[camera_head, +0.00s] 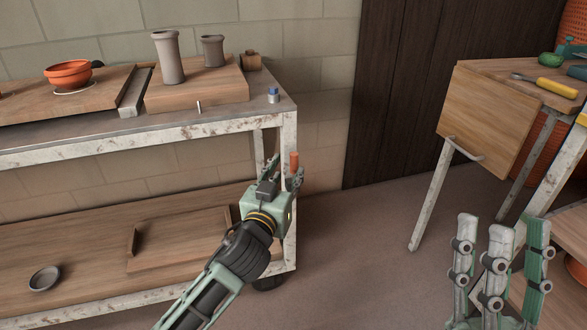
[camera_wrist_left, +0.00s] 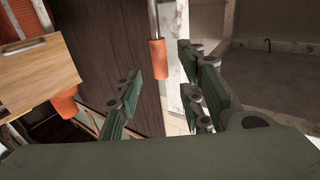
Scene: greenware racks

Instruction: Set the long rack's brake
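The long rack (camera_head: 160,138) is a worn white metal frame with two wooden shelves, at the left of the head view. An orange grip (camera_head: 294,161), apparently its brake handle, stands upright at the rack's right end. The left wrist view shows this grip (camera_wrist_left: 158,58) on a thin metal rod, in the gap between the fingers as seen from there. My left gripper (camera_head: 281,176) is open and empty at the rack's right end post, close to the grip; contact cannot be told. My right gripper (camera_head: 500,238) is at the lower right, fingers apart and empty.
The upper shelf carries an orange bowl (camera_head: 69,72), a tall grey vase (camera_head: 168,57) and a smaller grey pot (camera_head: 212,51). A small dark bowl (camera_head: 45,279) sits on the lower shelf. A wooden table (camera_head: 490,105) with tools stands at right; floor (camera_head: 350,260) between is clear.

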